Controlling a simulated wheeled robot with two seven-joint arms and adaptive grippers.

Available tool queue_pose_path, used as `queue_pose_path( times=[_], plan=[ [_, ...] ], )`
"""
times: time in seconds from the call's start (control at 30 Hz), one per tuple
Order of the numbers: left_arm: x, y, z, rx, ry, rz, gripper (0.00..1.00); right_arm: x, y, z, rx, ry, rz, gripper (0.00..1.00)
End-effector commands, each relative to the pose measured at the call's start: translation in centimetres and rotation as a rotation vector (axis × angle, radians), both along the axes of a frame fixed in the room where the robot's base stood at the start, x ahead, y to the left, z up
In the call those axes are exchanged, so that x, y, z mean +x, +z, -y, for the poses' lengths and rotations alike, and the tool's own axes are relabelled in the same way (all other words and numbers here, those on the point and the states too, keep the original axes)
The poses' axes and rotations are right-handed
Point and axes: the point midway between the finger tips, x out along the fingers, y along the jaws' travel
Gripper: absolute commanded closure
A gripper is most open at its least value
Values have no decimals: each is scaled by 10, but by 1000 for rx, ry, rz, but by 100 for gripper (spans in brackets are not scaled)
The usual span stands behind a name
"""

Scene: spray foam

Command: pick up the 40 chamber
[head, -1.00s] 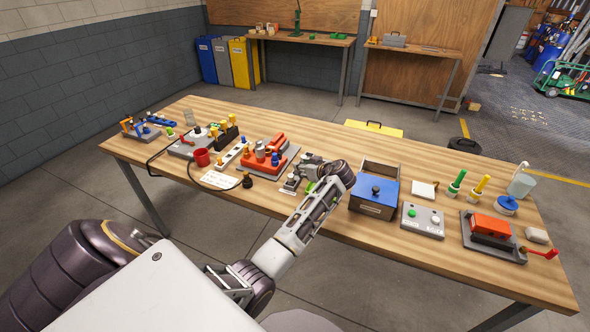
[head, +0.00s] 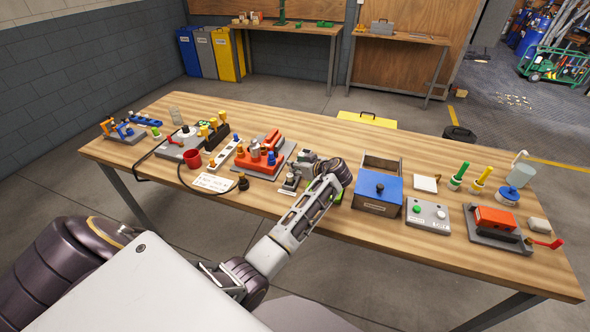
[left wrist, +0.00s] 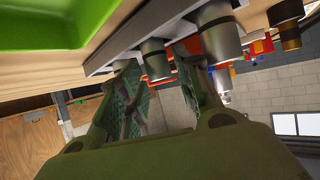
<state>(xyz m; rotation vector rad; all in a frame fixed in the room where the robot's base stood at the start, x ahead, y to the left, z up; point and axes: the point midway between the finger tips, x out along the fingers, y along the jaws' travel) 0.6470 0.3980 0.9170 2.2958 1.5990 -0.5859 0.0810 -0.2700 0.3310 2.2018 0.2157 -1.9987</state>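Metal cylindrical chambers stand in a grey rack (head: 290,186) at the table's near middle, small in the head view. In the left wrist view the grey rack (left wrist: 106,60) holds a smaller chamber (left wrist: 155,60) and a larger chamber (left wrist: 218,42). No size marks are readable, so I cannot tell which is the 40. My left gripper (head: 303,168) is at the rack. In the left wrist view its fingers (left wrist: 163,88) are apart, close to the smaller chamber; contact cannot be told. My right gripper is not in view.
A green tray (left wrist: 60,22) lies beside the rack. A blue-fronted drawer box (head: 377,192) stands right of my left gripper. A red and grey fixture (head: 262,158) and a dark round knob (head: 243,182) are to its left. The table's near edge is mostly clear.

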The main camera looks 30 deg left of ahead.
Motion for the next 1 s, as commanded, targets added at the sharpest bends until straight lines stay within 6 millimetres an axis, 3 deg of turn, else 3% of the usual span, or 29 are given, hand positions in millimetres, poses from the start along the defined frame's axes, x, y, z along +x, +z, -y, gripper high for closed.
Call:
queue_pose_path(
  times=[0.23, 0.5, 1.0],
  plan=[
    [0, 0, 0, 0, 0, 0, 66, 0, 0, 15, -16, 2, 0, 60],
    [0, 0, 0, 0, 0, 0, 100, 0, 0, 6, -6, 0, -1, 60],
    [1, 10, 0, 0, 1, 3, 100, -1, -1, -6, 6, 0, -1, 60]
  ],
)
